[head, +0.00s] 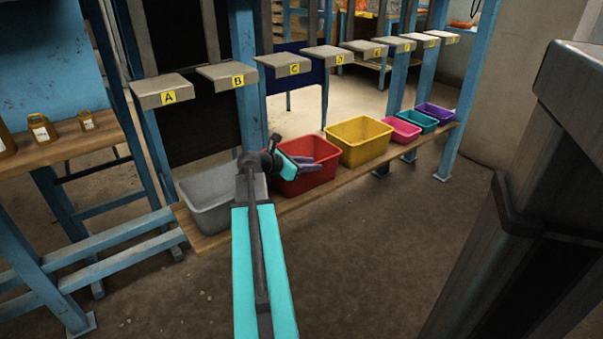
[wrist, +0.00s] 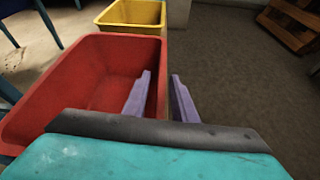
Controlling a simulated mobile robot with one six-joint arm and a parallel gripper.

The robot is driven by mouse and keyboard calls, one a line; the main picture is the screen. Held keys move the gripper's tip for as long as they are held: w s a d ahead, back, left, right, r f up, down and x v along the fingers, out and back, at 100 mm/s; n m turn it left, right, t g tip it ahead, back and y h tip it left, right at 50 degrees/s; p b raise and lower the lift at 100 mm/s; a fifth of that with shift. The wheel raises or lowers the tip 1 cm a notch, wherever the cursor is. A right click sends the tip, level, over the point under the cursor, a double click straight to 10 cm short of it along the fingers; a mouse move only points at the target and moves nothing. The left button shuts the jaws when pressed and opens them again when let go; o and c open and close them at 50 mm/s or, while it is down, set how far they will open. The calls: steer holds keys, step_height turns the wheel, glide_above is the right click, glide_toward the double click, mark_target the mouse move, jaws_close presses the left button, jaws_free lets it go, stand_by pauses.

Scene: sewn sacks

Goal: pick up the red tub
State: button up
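The red tub (head: 310,183) stands on a low wooden shelf, between a grey tub and a yellow tub. It also fills the left of the wrist view (wrist: 75,85), and its inside looks empty. My gripper (head: 314,164) is at the near rim of the red tub. In the wrist view its two purple-grey fingers (wrist: 162,84) are apart. The left finger shows over the tub's inside and the right finger outside it, with the rim between them. I cannot see either finger pressing on the wall.
The grey tub (head: 207,198) is left of the red tub; the yellow tub (head: 361,152) is close on its right. Pink (head: 402,134), teal (head: 424,125) and purple (head: 434,113) tubs follow. Lettered ledges hang above. Small jars (head: 42,130) stand on a bench at left. The floor in front is clear.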

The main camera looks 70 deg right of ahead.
steer(key=shift+s+d, duration=0.1)
steer(key=shift+d, duration=0.05)
stand_by(0.4)
jaws_close()
stand_by(1.3)
